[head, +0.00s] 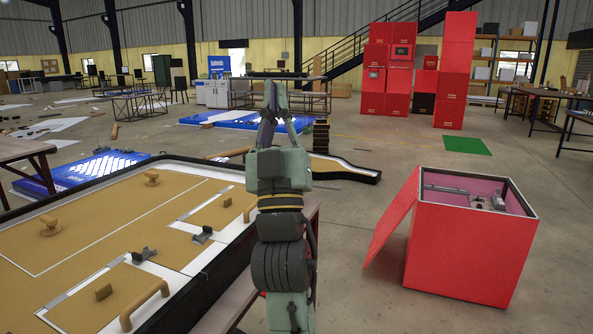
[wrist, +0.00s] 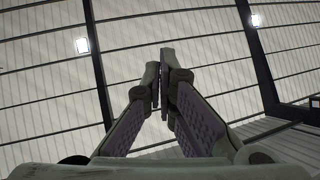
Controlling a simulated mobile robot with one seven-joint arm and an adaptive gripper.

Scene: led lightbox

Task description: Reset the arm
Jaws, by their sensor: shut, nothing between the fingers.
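My arm stands upright in the middle of the head view, with my gripper (head: 274,97) at its top pointing up. The fingers are shut together with nothing between them. In the wrist view my gripper (wrist: 163,70) shows its two fingers meeting, with the ceiling and its lights behind them. The gripper touches nothing in either view.
A table with a tan board (head: 120,232) carrying knobs, handles and latches lies at left, close to my arm. An open red box (head: 470,255) with its lid leaning at its left side stands at right. Red boxes (head: 455,70) are stacked at the back.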

